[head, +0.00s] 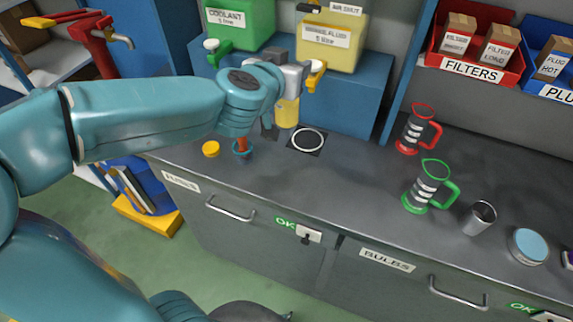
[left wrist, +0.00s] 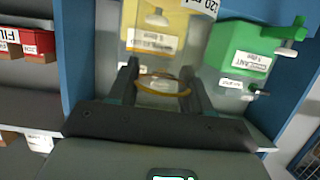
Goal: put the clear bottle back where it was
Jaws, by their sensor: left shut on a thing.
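The clear bottle (head: 287,113) holds yellow liquid and hangs in front of the blue stand, above the counter. My left gripper (head: 288,85) is shut on it. In the left wrist view the bottle (left wrist: 162,86) is between the two dark fingers, and a yellow band shows around it. A black square with a white ring (head: 308,140) lies on the counter below and to the right of the bottle. I cannot tell the exact height of the bottle above the counter. My right gripper is not in view.
Green coolant (head: 240,22) and yellow fluid (head: 331,38) containers with taps stand on the blue stand (head: 350,100). A yellow lid (head: 211,149) lies at left. Red (head: 418,130) and green (head: 430,187) jugs, a metal cup (head: 480,217) and a round tin (head: 528,245) stand at right.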

